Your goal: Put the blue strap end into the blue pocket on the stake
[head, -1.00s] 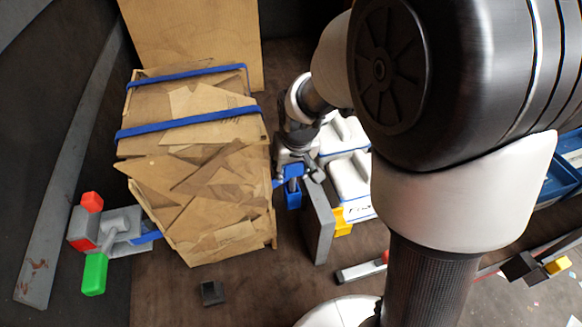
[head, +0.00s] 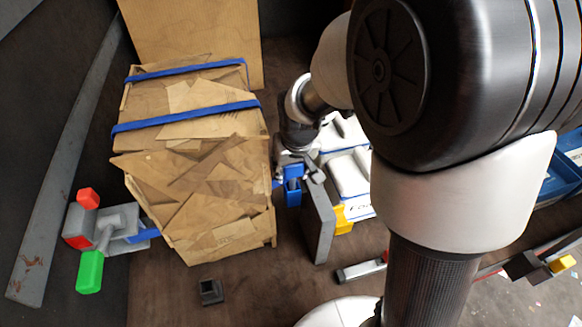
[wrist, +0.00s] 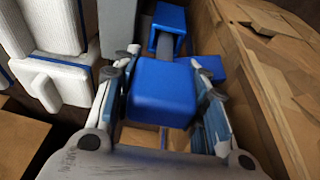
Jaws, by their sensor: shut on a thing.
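My gripper (head: 291,168) is shut on the blue strap end (wrist: 162,92), a blue block between the two fingers in the wrist view. A grey tongue (wrist: 167,48) runs from the block to the blue pocket (wrist: 168,17). In the head view the blue pocket (head: 293,195) sits just below my gripper, beside the upright grey stake (head: 318,225). The strap end (head: 292,171) shows partly there, between the fingers. I cannot tell how far the tongue is inside the pocket. More blue strap (wrist: 212,67) shows to the right of the block.
A wooden crate (head: 225,237) of scrap board, with two blue straps (head: 190,116) across it, stands close left of my gripper. A grey clamp (head: 115,218) with red and green ends is at its left. White containers (head: 348,172) stand right. A black block (head: 211,291) lies in front.

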